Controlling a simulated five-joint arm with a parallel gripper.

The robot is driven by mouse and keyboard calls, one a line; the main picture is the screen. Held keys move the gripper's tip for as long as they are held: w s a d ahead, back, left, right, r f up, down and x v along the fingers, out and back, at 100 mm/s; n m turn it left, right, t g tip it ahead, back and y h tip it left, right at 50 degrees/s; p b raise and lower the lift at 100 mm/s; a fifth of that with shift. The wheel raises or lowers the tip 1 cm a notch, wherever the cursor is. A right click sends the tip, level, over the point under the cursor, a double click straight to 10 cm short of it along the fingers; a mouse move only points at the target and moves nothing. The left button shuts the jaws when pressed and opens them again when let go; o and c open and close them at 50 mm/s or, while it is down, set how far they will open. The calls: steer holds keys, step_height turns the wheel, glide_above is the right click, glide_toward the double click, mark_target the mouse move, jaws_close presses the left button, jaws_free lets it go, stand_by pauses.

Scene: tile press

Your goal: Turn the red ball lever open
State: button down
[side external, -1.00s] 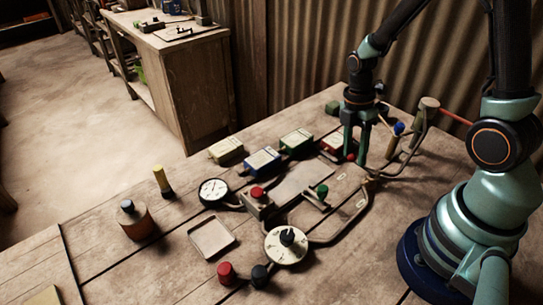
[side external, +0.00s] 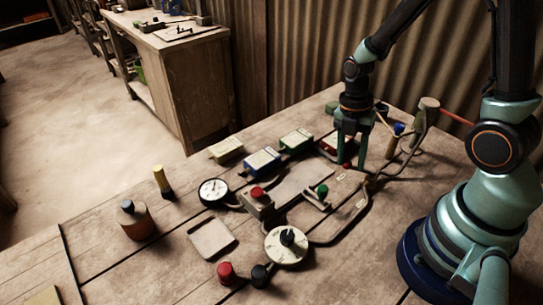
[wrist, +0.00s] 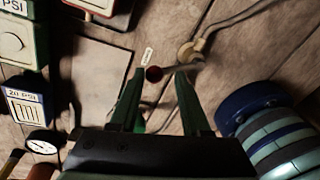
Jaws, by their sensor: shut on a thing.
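The red ball lever shows its small red ball (wrist: 153,73) between my fingertips in the wrist view, close to the left finger. Its arm runs right from the ball toward a pipe fitting (wrist: 188,52). In the side view the ball (side external: 347,166) is small and partly hidden by my fingers. My gripper (side external: 352,164) points down over the far right part of the panel, its fingers shut on the red ball. It also shows in the wrist view (wrist: 160,72).
A green ball lever (side external: 322,190) and a red button (side external: 257,192) stand left of my gripper. Coloured boxes, the green one (side external: 297,139) among them, line the back. A gauge (side external: 214,191) and a white dial (side external: 287,244) lie nearer. Hoses (side external: 408,150) run at right.

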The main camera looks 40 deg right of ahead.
steer(key=shift+s+a+f, duration=0.1)
steer(key=shift+s+f, duration=0.15)
steer(key=shift+s, duration=0.05)
steer(key=shift+c, duration=1.2)
jaws_free()
steer(key=shift+s, duration=0.1)
steer(key=shift+r, duration=0.1)
step_height(320, 180, up, 12)
steer(key=w, duration=0.2)
steer(key=shift+w+d, duration=0.2)
steer(key=shift+w, duration=0.15)
